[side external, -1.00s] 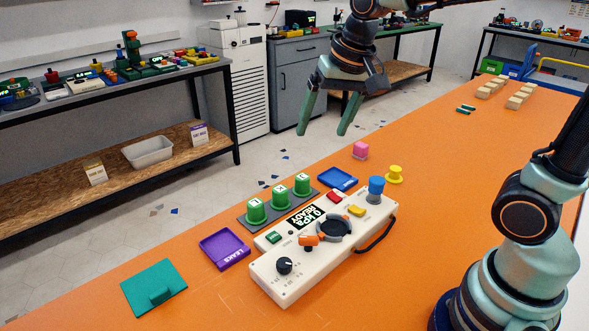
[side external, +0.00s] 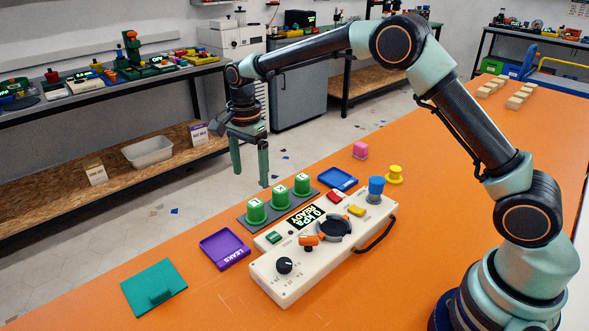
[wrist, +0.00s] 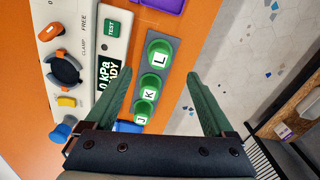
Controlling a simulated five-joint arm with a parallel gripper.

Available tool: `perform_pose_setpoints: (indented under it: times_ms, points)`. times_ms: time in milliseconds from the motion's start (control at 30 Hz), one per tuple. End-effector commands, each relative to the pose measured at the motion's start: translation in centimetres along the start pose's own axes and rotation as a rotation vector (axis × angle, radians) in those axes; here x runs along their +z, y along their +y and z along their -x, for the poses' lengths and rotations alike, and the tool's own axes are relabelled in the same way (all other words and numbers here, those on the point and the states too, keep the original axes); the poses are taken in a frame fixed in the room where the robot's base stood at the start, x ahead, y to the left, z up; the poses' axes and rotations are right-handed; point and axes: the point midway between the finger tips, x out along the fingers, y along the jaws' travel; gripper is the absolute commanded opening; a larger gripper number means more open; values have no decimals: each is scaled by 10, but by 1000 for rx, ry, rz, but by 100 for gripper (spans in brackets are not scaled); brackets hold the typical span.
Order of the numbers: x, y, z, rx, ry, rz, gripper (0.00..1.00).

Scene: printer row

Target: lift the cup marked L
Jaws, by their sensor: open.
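Three green cups stand in a row on a dark grey rack (wrist: 172,72). The cup marked L (wrist: 159,59) is at the top of the row in the wrist view, nearest the purple tray. It is the leftmost cup in the side view (side external: 256,212). The cup marked K (wrist: 150,86) and the cup marked J (wrist: 144,112) follow it. My gripper (side external: 250,178) is open and empty, fingers pointing down, above the cup row in the side view. In the wrist view all three cups show between or beyond the fingers, nearer the left one.
A cream control box (side external: 285,268) with knobs and a display stands beside the rack. A purple tray (side external: 224,249), a blue tray (side external: 338,179) and a teal plate (side external: 153,287) lie on the orange bench.

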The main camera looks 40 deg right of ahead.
Motion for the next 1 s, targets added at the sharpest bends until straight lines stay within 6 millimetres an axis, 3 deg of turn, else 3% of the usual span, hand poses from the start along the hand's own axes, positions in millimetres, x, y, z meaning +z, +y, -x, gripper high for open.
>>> perform_pose_setpoints:
  times_ms: [300, 567, 833, 1000]
  points:
    - [0, 1, -51, 4, 0, 1, 88]
    - [-1, 1, -70, 2, 0, 2, 88]
    - [-4, 0, -107, 2, 0, 2, 88]
    - [-4, 0, -114, 0, 0, 2, 88]
